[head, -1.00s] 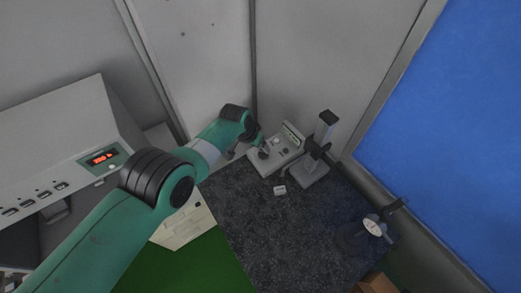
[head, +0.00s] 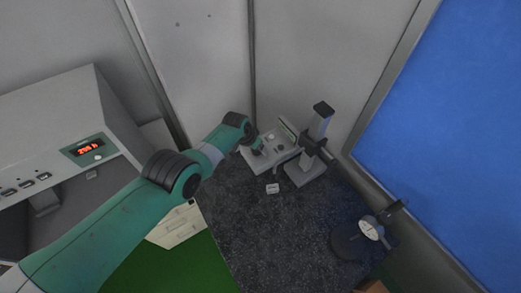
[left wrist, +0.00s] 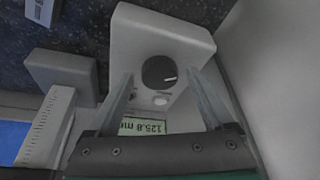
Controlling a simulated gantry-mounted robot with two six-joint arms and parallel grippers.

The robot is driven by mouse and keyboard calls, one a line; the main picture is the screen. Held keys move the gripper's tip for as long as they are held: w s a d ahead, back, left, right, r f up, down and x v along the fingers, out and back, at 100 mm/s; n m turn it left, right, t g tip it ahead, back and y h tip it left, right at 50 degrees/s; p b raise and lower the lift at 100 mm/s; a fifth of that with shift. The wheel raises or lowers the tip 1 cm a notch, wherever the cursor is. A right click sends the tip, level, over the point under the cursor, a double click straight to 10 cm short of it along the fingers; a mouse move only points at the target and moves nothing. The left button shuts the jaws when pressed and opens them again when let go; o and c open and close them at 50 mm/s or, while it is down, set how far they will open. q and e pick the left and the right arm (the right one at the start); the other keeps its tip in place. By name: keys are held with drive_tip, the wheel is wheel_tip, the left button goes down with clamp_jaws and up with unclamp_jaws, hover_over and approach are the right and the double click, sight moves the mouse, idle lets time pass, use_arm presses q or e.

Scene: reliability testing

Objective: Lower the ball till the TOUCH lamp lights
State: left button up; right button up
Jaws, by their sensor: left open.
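A grey instrument box (head: 256,163) sits at the back of the dark slab; in the left wrist view the box (left wrist: 140,35) shows a black knob (left wrist: 159,72) with a white pointer line. Beside the knob is a small pale round part (left wrist: 161,99); I cannot tell whether it is the TOUCH lamp. A display (left wrist: 142,127) appears upside down and reads about 125.8. My left gripper (left wrist: 160,78) is open, its fingers on either side of the knob, apparently not gripping it. A column stand (head: 316,133) is right of the box. I cannot make out the ball.
A small white block (head: 272,188) lies on the dark slab (head: 262,230). A dial gauge on a stand (head: 370,228) is at the slab's right. A large grey unit with a red display (head: 89,149) stands left. Walls close in the back; the slab's middle is clear.

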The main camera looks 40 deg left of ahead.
use_arm(q)
drive_tip(key=shift+r, duration=0.1)
clamp_jaws()
idle(0.3)
drive_tip(key=shift+n, duration=0.3)
drive_tip(key=shift+n+y, duration=0.3)
drive_tip(key=shift+n, duration=0.2)
drive_tip(key=shift+d+n+y, duration=0.15)
drive_tip(key=shift+n+y, duration=0.15)
drive_tip(key=shift+n, duration=0.4)
drive_tip(key=shift+w+f+n+g+y+b, duration=0.1)
drive_tip(key=shift+f+n+g+y+b, duration=0.15)
drive_tip(key=shift+n+b, duration=0.75)
drive_tip(key=shift+r+n+g+y+b, duration=0.15)
drive_tip(key=shift+n+g+y+b, duration=0.1)
drive_tip(key=shift+n+b, duration=0.35)
